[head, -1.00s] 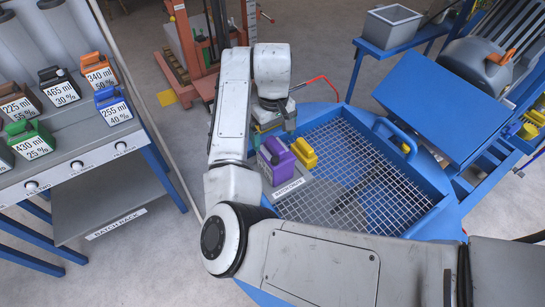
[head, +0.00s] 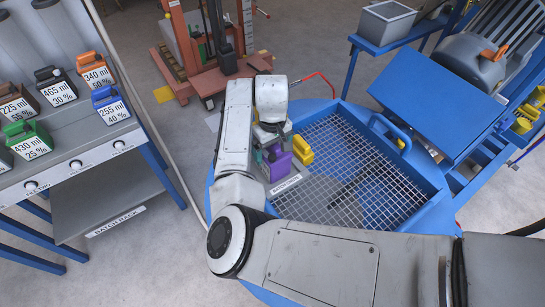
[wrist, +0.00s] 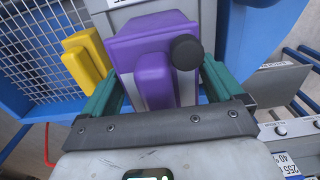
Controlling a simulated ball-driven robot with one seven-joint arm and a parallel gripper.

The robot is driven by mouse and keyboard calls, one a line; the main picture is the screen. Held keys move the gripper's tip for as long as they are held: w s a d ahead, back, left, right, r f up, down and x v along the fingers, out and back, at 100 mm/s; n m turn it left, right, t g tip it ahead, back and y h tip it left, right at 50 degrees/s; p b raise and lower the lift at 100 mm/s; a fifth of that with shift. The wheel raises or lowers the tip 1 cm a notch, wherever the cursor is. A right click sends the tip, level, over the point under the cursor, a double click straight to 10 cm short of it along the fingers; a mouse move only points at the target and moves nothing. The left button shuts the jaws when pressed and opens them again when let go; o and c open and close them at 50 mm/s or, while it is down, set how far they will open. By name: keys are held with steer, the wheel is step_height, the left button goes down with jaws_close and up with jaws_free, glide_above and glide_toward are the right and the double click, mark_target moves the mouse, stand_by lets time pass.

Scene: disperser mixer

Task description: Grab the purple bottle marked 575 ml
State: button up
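The purple bottle (head: 279,167) stands on a grey ledge at the left edge of the blue grated tray. Its volume mark is not readable in either view. My gripper (head: 267,150) is right at the bottle, coming over it from behind in the head view and partly covering it. In the wrist view, the purple bottle (wrist: 150,45) with its handle and black cap lies between the two green fingers of my gripper (wrist: 162,82). The fingers are spread, one on each side of the bottle. Firm contact on both sides does not show.
A rack (head: 95,155) on the left holds several labelled bottles. A blue panel (head: 437,93) stands at the right.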

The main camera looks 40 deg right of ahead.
steer(key=c, duration=0.8)
